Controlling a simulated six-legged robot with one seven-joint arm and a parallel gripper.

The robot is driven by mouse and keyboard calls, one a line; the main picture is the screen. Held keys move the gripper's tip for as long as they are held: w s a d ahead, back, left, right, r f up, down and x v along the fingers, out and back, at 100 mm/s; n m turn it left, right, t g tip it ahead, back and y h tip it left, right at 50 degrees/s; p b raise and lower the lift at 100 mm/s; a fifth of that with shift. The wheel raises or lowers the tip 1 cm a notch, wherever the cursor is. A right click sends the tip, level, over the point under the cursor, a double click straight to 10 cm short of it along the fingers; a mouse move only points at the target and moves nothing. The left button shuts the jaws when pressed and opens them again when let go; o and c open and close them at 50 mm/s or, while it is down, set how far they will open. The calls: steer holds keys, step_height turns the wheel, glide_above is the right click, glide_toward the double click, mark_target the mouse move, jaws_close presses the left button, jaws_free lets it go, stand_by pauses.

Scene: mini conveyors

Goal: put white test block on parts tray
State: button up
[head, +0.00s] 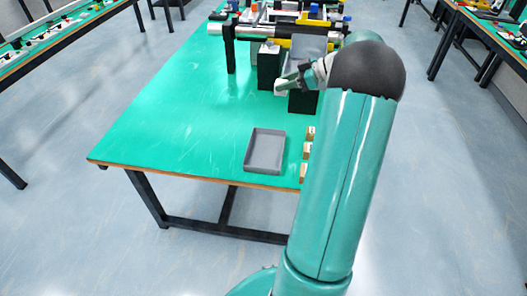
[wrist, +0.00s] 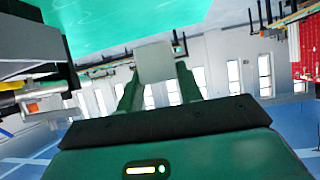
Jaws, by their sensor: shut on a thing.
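The white test block (wrist: 153,62) is pale and sits between the two green fingers of my gripper (wrist: 155,84) in the wrist view. My gripper is shut on it. In the head view, my gripper (head: 287,86) and the light block (head: 280,89) show small, in front of the black boxes of the conveyor rig. The block is held above the table. The parts tray (head: 249,151) is a shallow grey open tray, lying empty on the green table nearer to me. My gripper is apart from the tray, beyond it and up to its right.
The green table (head: 170,120) has free room left of the tray. Small wooden blocks (head: 308,134) stand right of the tray, partly behind my arm. The conveyor rig (head: 252,32) with black supports (head: 269,68) fills the far end. Other tables stand at both sides.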

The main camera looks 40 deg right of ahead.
steer(key=d+f+y, duration=0.1)
steer(key=d+f, duration=0.4)
steer(key=f, duration=0.3)
steer(key=n, duration=0.1)
glide_above(268, 156)
steer(key=shift+g, duration=0.3)
steer(key=f, duration=0.6)
steer(key=d+f, duration=0.1)
steer(key=f, duration=0.2)
steer(key=shift+f, duration=0.25)
steer(key=shift+s+a+f, duration=0.1)
steer(key=shift+a+f, duration=0.15)
steer(key=shift+f, duration=0.8)
steer(key=shift+a+f, duration=0.2)
steer(key=shift+f, duration=0.8)
steer(key=shift+f, duration=0.2)
steer(key=o, duration=1)
steer(key=shift+r, duration=0.1)
